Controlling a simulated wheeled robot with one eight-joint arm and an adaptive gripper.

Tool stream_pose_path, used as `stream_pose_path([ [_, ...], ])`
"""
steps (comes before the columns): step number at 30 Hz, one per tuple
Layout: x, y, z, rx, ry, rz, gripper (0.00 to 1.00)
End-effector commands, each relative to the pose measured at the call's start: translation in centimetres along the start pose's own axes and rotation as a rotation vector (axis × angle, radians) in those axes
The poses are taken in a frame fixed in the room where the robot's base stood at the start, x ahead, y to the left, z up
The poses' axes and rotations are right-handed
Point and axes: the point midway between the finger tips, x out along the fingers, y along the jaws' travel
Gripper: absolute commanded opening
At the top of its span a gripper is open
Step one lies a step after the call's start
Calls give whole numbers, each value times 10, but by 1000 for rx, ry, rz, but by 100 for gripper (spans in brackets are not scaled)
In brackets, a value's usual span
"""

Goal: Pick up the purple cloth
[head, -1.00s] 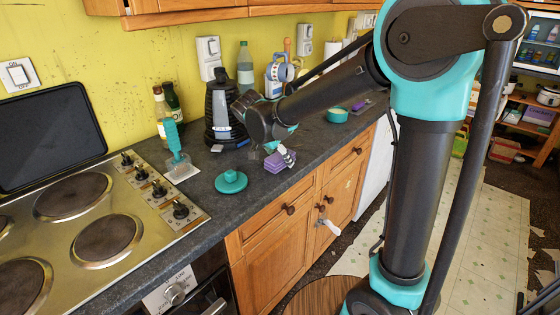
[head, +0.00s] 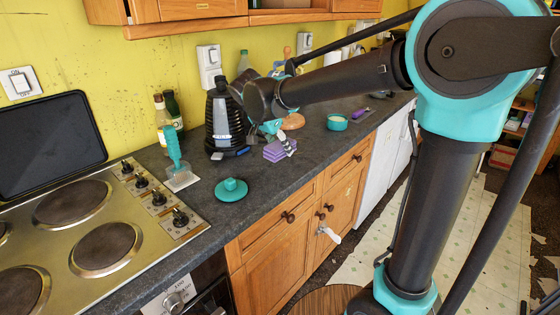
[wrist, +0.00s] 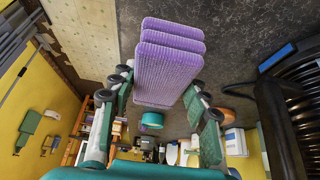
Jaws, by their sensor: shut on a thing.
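The purple cloth (head: 278,151) is a folded, ribbed stack of layers at my gripper, over the front part of the dark counter. In the wrist view the cloth (wrist: 168,55) fills the upper middle, between the two fingers. My gripper (wrist: 160,88) is shut on it, with a finger on each side. In the head view my gripper (head: 287,143) shows only in part, with a grey and white finger against the cloth. The exact gap under the cloth is hard to tell.
A teal lid (head: 231,190) and a teal brush (head: 175,152) stand on the counter to the left. A black ridged appliance (head: 222,120) is just behind my gripper. A teal bowl (head: 337,122) and an orange-brown item (head: 293,121) lie beyond. The hob (head: 95,215) is at far left.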

Motion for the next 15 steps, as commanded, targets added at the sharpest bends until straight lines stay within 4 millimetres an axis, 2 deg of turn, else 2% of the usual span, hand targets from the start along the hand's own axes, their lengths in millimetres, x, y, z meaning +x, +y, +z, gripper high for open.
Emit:
stream_pose_path([
  [1, -14, 0, -8, 0, 0, 0, 22],
  [6, -54, 0, -31, 0, 0, 0, 22],
  [9, -74, 0, -42, 0, 0, 0, 22],
  [15, -101, 0, -58, 0, 0, 0, 22],
])
